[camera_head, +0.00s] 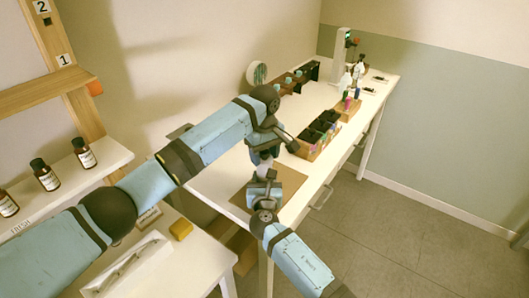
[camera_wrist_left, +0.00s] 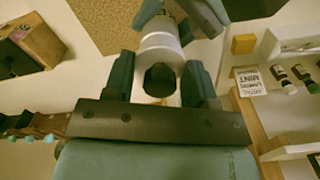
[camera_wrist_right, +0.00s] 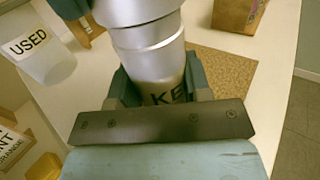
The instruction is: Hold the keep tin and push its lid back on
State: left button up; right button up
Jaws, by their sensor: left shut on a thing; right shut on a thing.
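The keep tin (camera_wrist_right: 155,65) is a silver cylinder with a dark "KE" label partly hidden by my right fingers. It stands between my two grippers and also shows in the head view (camera_head: 265,165). My right gripper (camera_wrist_right: 160,88) is shut around its lower body. The lid (camera_wrist_right: 145,12) is a wider silver piece at the tin's upper end; it shows pale in the left wrist view (camera_wrist_left: 160,50). My left gripper (camera_wrist_left: 160,75), in the head view above the right one, is shut on the lid. Lid and tin are in line; I cannot tell whether the lid is fully seated.
A brown mat (camera_wrist_right: 225,70) lies on the white table under my grippers. A cup marked "USED" (camera_wrist_right: 40,45) stands near the tin. A divided box (camera_head: 318,135) stands further back. Brown bottles (camera_head: 84,152) line a shelf at left, with a yellow block (camera_head: 180,229) below.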

pick_arm(q)
jog(key=shift+f, duration=0.6)
dwell(0.3)
jog(key=o, duration=1)
jog(key=shift+r, duration=0.1)
notch_tip(320, 180, up, 12)
jog(key=shift+f, duration=0.1)
pick_arm(e)
jog(key=o, duration=1.4)
jog(key=shift+c, duration=0.2)
pick_arm(q)
jog(key=shift+f, duration=0.15)
pick_arm(e)
jog(key=s, duration=1.3)
jog(key=shift+s, duration=0.4)
